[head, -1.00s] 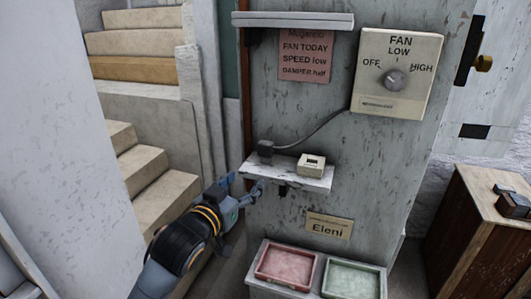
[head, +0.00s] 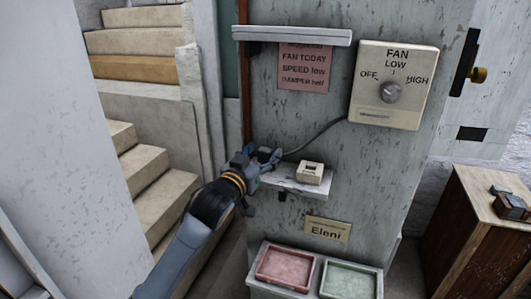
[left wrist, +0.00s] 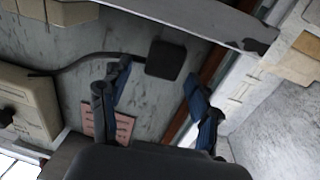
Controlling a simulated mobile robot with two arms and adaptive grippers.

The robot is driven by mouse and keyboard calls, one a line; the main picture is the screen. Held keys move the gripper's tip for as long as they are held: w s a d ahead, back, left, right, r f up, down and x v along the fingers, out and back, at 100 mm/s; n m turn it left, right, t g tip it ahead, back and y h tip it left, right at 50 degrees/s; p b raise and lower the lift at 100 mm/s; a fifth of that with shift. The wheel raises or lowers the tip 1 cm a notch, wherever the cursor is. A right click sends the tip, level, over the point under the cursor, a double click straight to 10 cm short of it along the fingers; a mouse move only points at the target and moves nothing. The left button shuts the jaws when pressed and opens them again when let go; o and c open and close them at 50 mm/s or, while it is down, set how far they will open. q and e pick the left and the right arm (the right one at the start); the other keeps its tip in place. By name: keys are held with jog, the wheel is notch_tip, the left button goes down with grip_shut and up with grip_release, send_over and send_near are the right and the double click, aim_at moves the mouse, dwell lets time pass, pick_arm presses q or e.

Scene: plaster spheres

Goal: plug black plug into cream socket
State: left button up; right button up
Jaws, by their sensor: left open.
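The black plug (left wrist: 166,60) shows in the left wrist view, beyond and between the two finger lines of my left gripper (left wrist: 158,84). In the head view my left gripper (head: 263,156) is open at the left end of the small shelf (head: 287,186), around the plug's place, and mostly hides it. I cannot tell whether the fingers touch the plug. The cream socket (head: 310,172) sits on the shelf to the right of the gripper. My right gripper is not in view.
A grey cord (head: 320,138) runs from the plug up to the fan control box (head: 394,85). A ledge (head: 292,35) is above, and pink (head: 260,266) and green (head: 323,287) trays are below. A wooden cabinet (head: 480,225) stands at right; stairs (head: 165,200) are at left.

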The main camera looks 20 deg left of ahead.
pick_arm(q)
jog(key=shift+w+d, duration=0.2)
jog(key=shift+w, duration=0.95)
jog(key=c, duration=1.3)
jog(key=shift+o, duration=0.2)
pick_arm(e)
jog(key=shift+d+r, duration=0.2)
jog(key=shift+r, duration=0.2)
